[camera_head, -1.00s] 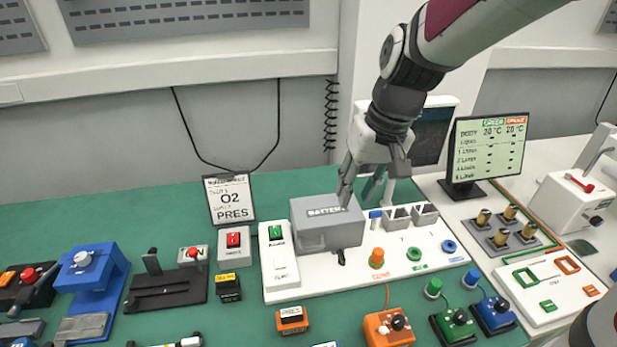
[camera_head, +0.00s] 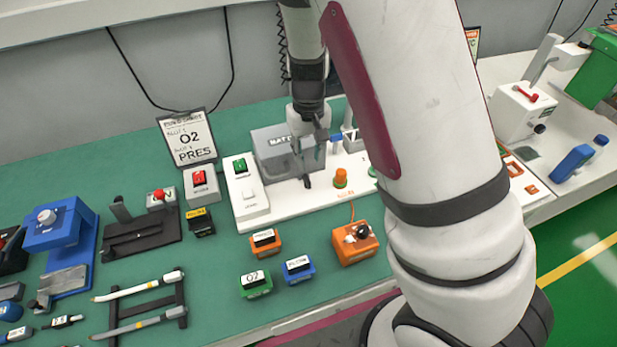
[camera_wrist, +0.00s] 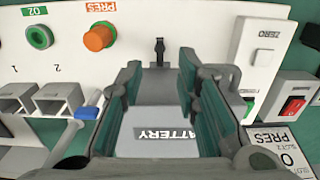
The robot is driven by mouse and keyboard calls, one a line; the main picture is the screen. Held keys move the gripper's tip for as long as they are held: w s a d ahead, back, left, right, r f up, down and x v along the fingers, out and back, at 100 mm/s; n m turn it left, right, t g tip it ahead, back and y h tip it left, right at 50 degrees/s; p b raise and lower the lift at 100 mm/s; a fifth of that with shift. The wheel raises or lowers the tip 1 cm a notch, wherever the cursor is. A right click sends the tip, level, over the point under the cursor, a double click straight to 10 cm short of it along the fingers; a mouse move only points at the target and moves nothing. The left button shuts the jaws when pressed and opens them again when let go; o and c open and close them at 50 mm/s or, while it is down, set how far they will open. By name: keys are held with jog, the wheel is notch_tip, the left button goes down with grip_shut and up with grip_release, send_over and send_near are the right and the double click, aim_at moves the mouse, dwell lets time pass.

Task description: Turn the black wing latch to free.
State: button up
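The black wing latch (camera_wrist: 159,50) is a small dark piece at the front edge of the grey battery box (camera_wrist: 152,112), on the white panel. It also shows in the head view (camera_head: 307,181), low at the front of the box. My gripper (camera_wrist: 160,72) is open, with its two fingers spread above the box lid, left and right of the latch line. In the head view my gripper (camera_head: 309,149) is over the right part of the box. Whether a finger touches the box, I cannot tell.
An orange knob (camera_wrist: 99,37) and a green-ringed port (camera_wrist: 39,37) are beside the latch on the panel. A white ZERO switch (camera_wrist: 262,45) and a red rocker switch (camera_wrist: 293,106) are on the other side. Grey square sockets (camera_wrist: 58,98) stand near the box.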

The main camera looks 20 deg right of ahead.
aim_at(309, 181)
notch_tip(309, 181, down, 9)
jog(key=shift+f, duration=0.1)
dwell(0.4)
grip_shut()
